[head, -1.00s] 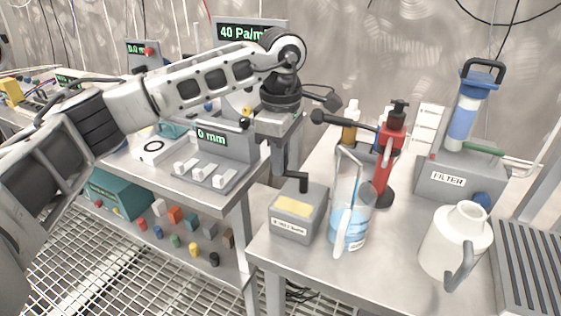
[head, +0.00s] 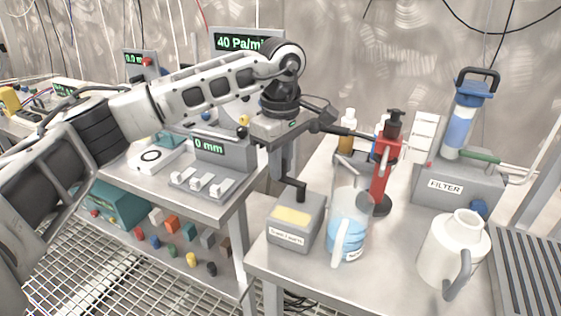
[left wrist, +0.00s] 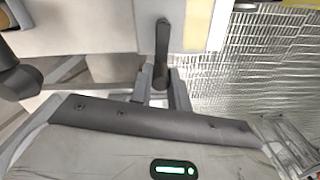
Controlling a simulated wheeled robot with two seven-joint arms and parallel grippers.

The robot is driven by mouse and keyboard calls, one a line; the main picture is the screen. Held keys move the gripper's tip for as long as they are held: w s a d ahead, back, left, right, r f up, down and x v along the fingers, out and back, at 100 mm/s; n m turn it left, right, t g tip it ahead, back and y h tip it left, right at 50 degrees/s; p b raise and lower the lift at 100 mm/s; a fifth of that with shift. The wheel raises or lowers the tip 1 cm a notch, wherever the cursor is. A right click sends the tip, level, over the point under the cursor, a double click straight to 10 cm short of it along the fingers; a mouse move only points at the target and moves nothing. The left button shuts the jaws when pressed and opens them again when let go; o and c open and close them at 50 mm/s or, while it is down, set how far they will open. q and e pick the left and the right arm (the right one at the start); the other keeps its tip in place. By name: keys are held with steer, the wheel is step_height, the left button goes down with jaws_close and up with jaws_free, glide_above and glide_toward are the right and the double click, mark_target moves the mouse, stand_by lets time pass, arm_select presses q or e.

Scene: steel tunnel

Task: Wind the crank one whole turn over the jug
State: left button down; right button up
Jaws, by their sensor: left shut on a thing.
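The crank is a dark bent handle (head: 300,189) rising from a grey box (head: 290,238) with a yellow panel on top. My left gripper (head: 282,172) points down over the box's back left side, shut on the crank's grip. The left wrist view shows the dark crank arm (left wrist: 162,45) running in to the gripper's fingers (left wrist: 162,92). The fingers partly hide the grip. A clear jug (head: 348,237) with blue liquid and a pale handle stands just right of the box. A white jug (head: 450,255) stands farther right. My right gripper is out of view.
A red stand (head: 381,182) with a black side lever is behind the clear jug, its lever reaching left near my gripper. A filter unit (head: 446,187) and bottles stand behind. On the left bench sits a gauge reading 0 mm (head: 222,150). A ribbed grey tray (head: 520,255) lies at right.

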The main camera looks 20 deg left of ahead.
arm_select(q)
steer(key=c, duration=1.3)
jaws_free()
steer(key=shift+d, duration=0.1)
steer(key=shift+r, duration=0.15)
step_height(320, 180, up, 16)
steer(key=shift+f+p, duration=0.1)
steer(key=shift+p, duration=0.5)
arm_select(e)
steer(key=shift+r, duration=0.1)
arm_select(q)
steer(key=shift+f, duration=0.1)
